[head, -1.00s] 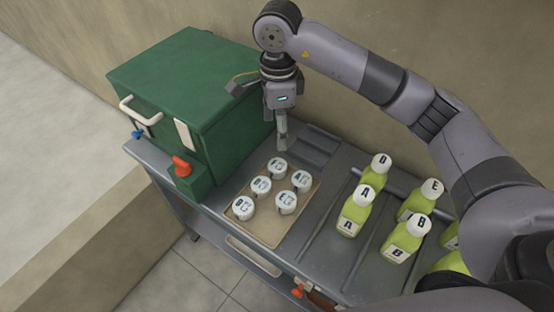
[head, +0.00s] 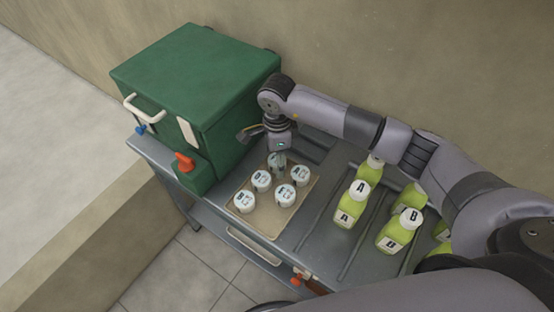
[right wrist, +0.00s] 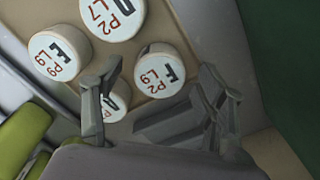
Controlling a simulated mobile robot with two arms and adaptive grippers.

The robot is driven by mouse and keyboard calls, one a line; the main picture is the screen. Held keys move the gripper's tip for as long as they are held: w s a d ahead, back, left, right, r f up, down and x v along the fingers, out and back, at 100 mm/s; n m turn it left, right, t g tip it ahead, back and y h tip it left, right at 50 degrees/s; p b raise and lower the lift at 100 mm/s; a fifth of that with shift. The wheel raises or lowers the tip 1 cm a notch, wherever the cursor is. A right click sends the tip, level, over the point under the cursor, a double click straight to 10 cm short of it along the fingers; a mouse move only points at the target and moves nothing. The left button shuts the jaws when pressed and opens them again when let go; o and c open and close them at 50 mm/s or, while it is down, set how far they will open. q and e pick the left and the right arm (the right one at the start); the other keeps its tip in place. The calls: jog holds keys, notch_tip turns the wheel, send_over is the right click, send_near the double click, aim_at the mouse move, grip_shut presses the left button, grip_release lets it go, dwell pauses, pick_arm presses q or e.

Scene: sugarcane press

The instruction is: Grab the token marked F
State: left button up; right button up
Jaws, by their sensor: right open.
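The token that I read as F (right wrist: 160,70) is a white round piece with a dark letter and red print. In the right wrist view it shows between the two fingers. In the head view, the far token (head: 273,163) on the tray is partly hidden by my right gripper (head: 279,158). My right gripper is open, with its fingers apart in the right wrist view (right wrist: 158,78). It is right above or at the far token; I cannot tell if it touches. My left gripper is not in view.
The tan tray (head: 268,222) also holds tokens marked E (head: 285,195) and A (head: 299,176), plus two more. A green box (head: 195,85) stands to the left. Several green bottles (head: 351,206) stand to the right on the grey cart, partly behind my arm.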

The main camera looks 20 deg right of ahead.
jog(key=shift+f, duration=0.2)
jog(key=c, duration=1.2)
